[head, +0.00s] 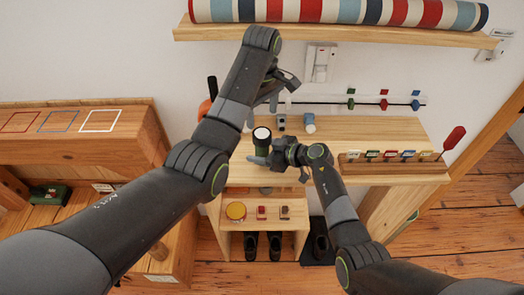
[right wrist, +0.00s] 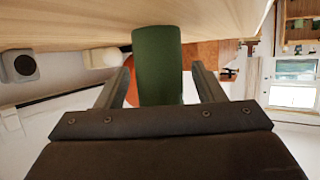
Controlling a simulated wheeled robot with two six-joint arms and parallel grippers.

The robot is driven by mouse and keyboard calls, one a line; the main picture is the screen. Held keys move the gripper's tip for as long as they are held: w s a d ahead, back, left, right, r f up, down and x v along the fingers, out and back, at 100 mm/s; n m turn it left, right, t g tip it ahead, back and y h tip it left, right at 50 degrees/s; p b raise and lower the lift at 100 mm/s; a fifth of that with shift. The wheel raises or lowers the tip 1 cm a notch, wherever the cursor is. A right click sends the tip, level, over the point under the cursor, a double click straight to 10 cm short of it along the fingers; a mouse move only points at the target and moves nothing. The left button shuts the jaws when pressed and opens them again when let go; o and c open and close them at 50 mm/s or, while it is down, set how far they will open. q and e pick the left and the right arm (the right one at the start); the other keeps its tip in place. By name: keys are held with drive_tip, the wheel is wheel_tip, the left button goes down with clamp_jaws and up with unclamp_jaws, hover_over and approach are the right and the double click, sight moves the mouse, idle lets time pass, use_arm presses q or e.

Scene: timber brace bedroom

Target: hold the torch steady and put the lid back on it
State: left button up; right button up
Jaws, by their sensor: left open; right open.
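The torch appears to be the dark green cylinder with a pale round top (head: 262,134), standing upright on the wooden worktop. My right gripper (head: 262,158) is low beside it and open. In the right wrist view the green body (right wrist: 157,65) stands between the two spread fingers, with a gap visible on each side. My left gripper (head: 284,92) is open and empty, above the back of the worktop. A small dark grey piece (head: 281,122) and a pale cylinder with a bluish end (head: 309,123) lie to the right of the torch; I cannot tell which is the lid.
A wooden rack with coloured tags (head: 390,163) stands at the worktop's right. A rail with coloured clips (head: 383,104) runs along the back. A lower shelf holds a yellow-topped tin (head: 236,211) and small blocks. The worktop's middle right is clear.

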sight(262, 133)
clamp_jaws()
idle(0.4)
use_arm(q)
drive_tip(key=shift+f, duration=4)
drive_tip(key=c, duration=1)
drive_tip(key=m, duration=0.6)
drive_tip(key=shift+m, duration=0.3)
